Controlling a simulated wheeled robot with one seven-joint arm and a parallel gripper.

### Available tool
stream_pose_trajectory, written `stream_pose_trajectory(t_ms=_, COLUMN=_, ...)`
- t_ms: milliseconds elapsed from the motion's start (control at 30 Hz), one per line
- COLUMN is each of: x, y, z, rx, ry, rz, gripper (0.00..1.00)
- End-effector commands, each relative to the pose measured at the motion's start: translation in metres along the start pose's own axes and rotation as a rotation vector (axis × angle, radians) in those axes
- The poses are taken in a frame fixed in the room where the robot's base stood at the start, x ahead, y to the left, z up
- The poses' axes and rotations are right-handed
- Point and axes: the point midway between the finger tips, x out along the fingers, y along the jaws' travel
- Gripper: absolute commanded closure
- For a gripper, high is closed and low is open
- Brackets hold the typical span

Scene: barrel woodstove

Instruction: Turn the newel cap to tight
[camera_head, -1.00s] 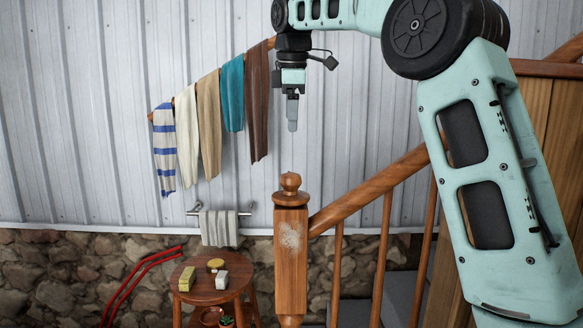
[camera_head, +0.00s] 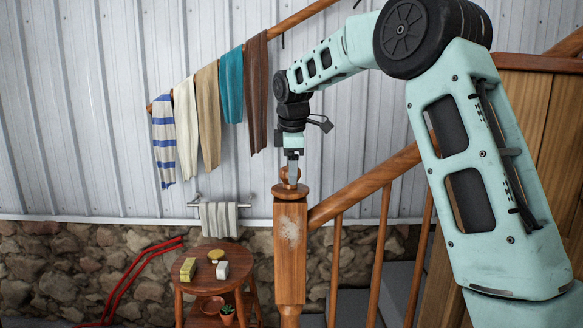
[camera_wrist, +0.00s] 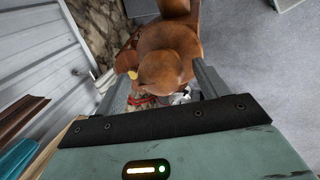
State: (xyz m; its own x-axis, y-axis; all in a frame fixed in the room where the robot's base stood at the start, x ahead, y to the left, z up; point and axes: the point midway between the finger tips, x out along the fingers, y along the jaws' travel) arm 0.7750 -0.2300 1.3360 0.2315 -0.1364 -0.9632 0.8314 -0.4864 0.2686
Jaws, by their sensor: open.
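The newel cap (camera_head: 291,191) is a reddish-brown wooden piece with a rounded ball on a wider base, on top of the square newel post (camera_head: 290,240). My gripper (camera_head: 293,174) points down at the cap, and a finger hides part of the ball in the head view. In the wrist view the ball of the newel cap (camera_wrist: 167,70) lies between the two spread fingers of my gripper (camera_wrist: 163,88). The gripper is open; I cannot tell whether a finger touches the ball. No tight mark is visible.
A sloping handrail (camera_head: 365,183) with balusters joins the post on the right. A round stool (camera_head: 206,293) with small items stands at lower left. Cloths (camera_head: 207,115) hang on a rail along the wall behind.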

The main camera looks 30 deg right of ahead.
Motion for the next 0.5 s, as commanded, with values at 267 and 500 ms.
stream_pose_trajectory(t_ms=267, x=0.0117, y=-0.0001, z=0.0003, rx=0.001, ry=0.000, rz=0.001, gripper=0.27)
stream_pose_trajectory(t_ms=500, x=0.0115, y=-0.0001, z=0.0002, rx=0.001, ry=0.000, rz=0.001, gripper=0.47)
